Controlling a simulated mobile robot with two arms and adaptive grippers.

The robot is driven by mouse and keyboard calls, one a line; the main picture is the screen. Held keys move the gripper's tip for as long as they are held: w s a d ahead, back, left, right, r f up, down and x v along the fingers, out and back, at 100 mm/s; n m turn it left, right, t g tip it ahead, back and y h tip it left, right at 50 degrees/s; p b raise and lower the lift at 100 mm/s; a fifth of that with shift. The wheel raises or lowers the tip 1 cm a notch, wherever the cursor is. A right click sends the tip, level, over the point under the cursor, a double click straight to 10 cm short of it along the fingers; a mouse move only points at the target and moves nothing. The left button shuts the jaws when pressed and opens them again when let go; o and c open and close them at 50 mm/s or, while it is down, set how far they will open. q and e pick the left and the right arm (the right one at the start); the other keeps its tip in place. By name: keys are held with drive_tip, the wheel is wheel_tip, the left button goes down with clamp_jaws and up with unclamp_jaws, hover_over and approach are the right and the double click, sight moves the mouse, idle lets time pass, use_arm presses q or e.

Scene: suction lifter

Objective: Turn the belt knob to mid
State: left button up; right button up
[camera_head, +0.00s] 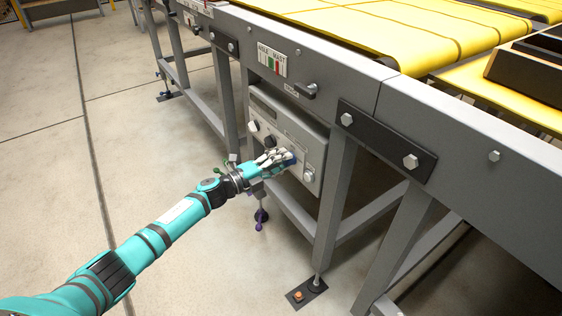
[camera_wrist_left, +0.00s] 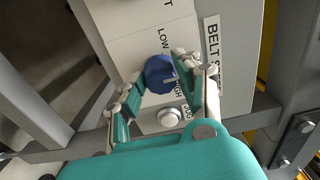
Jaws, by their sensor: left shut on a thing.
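The blue belt knob (camera_wrist_left: 160,74) sits on a pale control panel, beside a label that begins "BELT S", with "LOW" and "HIGH" printed around it. In the head view only a bit of the blue knob (camera_head: 291,159) shows past my fingers. My left gripper (camera_head: 284,158) reaches the panel from the left and is shut on the knob. In the left wrist view its two fingers (camera_wrist_left: 166,84) are on either side of the knob. The knob's pointer is partly hidden, so its exact setting is unclear. My right gripper is in neither view.
The control box (camera_head: 262,104) hangs under the conveyor frame and carries dark knobs (camera_head: 270,141) and a white button (camera_head: 308,176), which also shows in the wrist view (camera_wrist_left: 170,117). A grey frame leg (camera_head: 336,200) stands right of it. A yellow belt (camera_head: 400,35) runs above. The floor at left is clear.

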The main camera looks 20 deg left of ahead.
use_arm(q)
drive_tip(key=o, duration=1.1)
drive_tip(key=shift+o, duration=0.2)
drive_tip(key=shift+a, duration=0.1)
drive_tip(key=v, duration=1.2)
